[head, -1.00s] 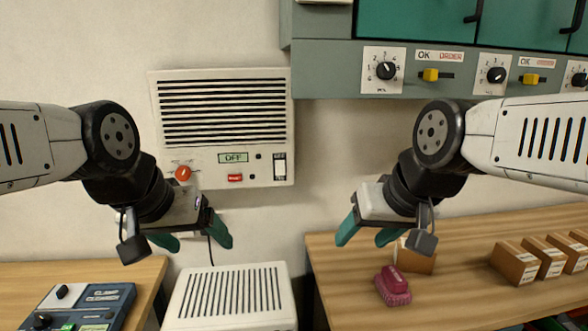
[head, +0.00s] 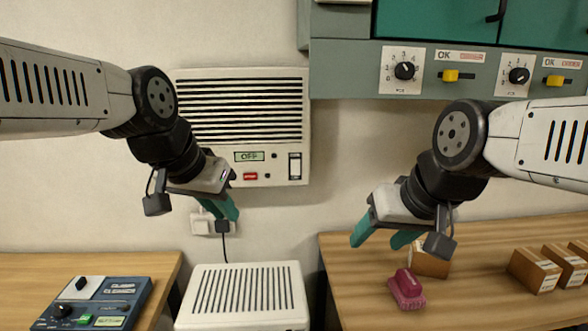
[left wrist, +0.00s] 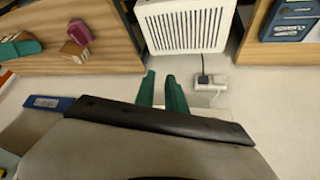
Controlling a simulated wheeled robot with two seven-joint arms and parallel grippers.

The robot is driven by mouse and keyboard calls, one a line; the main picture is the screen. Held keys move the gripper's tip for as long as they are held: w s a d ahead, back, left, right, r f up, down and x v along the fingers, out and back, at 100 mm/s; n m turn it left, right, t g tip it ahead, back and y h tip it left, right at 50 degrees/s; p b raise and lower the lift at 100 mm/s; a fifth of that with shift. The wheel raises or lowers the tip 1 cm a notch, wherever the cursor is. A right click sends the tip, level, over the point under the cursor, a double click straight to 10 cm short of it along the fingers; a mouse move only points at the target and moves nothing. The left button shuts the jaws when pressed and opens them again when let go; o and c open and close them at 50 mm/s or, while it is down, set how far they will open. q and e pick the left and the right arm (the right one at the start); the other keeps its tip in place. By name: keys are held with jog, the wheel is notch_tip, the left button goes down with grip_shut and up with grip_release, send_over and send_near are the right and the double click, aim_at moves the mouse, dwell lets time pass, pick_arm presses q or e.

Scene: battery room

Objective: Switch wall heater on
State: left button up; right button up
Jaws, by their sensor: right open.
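The wall heater (head: 239,108) is a white panel with a dark slatted grille, high on the wall at centre left in the head view. Its small green display (head: 250,157) reads OFF. Below it is a red button (head: 250,176), and to the right a white rocker switch (head: 295,166) in a black frame. My left arm hides the heater's lower left corner, where its red knob is. My left gripper (head: 222,212) is empty, its fingers a little apart, below the heater; it also shows in the left wrist view (left wrist: 160,90). My right gripper (head: 378,240) is open and empty.
A white slatted box (head: 242,295) stands below, near a wall socket (head: 201,225) with a plug and cord. A blue control box (head: 95,302) is on the left table. A pink object (head: 406,289) and cartons (head: 535,270) are on the right table. A grey-green cabinet (head: 345,70) hangs upper right.

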aim_at(295, 167)
pick_arm(q)
jog(key=w+d+r+m, duration=0.1)
jog(key=w+m, duration=0.1)
jog(key=w, duration=0.1)
jog(key=w+d+r+m, duration=0.1)
jog(key=w+d+m, duration=0.1)
jog(key=w, duration=0.2)
jog(key=w+d+r+m, duration=0.1)
jog(key=w+r+m, duration=0.1)
jog(key=w, duration=0.1)
jog(key=shift+w+d+r+h, duration=0.1)
jog(key=shift+w+d+h, duration=0.05)
jog(key=shift+h, duration=0.15)
grip_shut()
jog(key=w+d+r+m, duration=0.1)
jog(key=w+d+m, duration=0.4)
jog(key=w, duration=0.3)
jog(key=shift+w+d+r+m+h, duration=0.15)
jog(key=shift+w+r+m+h, duration=0.25)
jog(key=shift+m, duration=0.2)
jog(key=shift+f, duration=0.1)
jog(key=w+d+f, duration=0.2)
jog(key=w+f, duration=0.6)
jog(key=shift+w+d+f, duration=0.3)
jog(key=shift+w+d, duration=0.05)
